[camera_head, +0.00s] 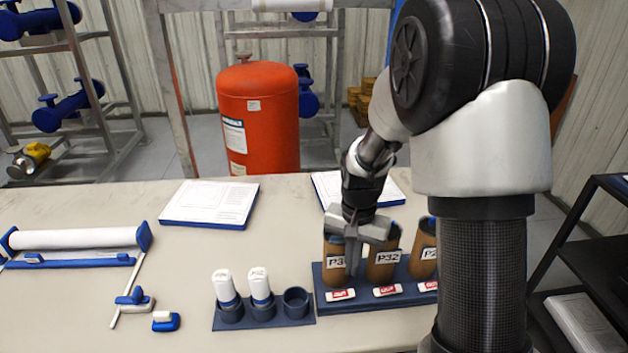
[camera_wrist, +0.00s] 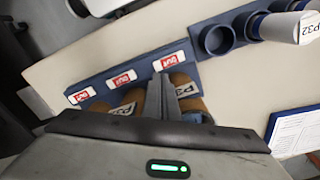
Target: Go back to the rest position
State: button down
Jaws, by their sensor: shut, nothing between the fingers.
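My gripper (camera_head: 352,262) is shut and empty. In the head view it points down at the left and middle brown containers of a blue rack (camera_head: 362,301), close to both; I cannot tell whether it touches them. The left brown container (camera_head: 333,270) has a partly hidden label. The middle one (camera_head: 381,270) is labelled P32. The right one (camera_head: 422,262) is partly hidden by my arm. In the wrist view my shut fingers (camera_wrist: 168,82) show in front of the brown containers (camera_wrist: 188,100) and the rack with its red-and-white tags (camera_wrist: 168,61).
A small blue holder (camera_head: 264,319) carries two white bottles (camera_head: 224,286) and one empty ring (camera_head: 295,300). Papers (camera_head: 210,203) lie behind it. A roll holder (camera_head: 75,238) and small blue-white pieces (camera_head: 166,321) are at left. A red tank (camera_head: 260,115) stands behind the table.

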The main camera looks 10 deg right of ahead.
jog(key=s+r+n+t, duration=0.1)
jog(key=s+r, duration=0.2)
jog(key=r, duration=0.4)
jog(key=s+r+n+t, duration=0.1)
jog(key=s+r, duration=0.2)
jog(key=r, duration=0.4)
jog(key=s+r+n+t, duration=0.4)
jog(key=s+r, duration=0.5)
jog(key=s, duration=0.4)
notch_tip(320, 180, up, 13)
jog(key=p, duration=1.3)
jog(key=shift+w+p, duration=0.3)
jog(key=shift+p, duration=0.05)
jog(key=g+b, duration=0.3)
jog(key=b, duration=1.5)
send_over(348, 291)
jog(key=s+a, duration=0.1)
jog(key=s, duration=0.3)
notch_tip(348, 291, down, 30)
jog(key=shift+a+r+h, duration=0.2)
jog(key=shift+r+h, duration=0.05)
jog(key=shift+h, duration=0.05)
jog(key=shift+f, duration=0.1)
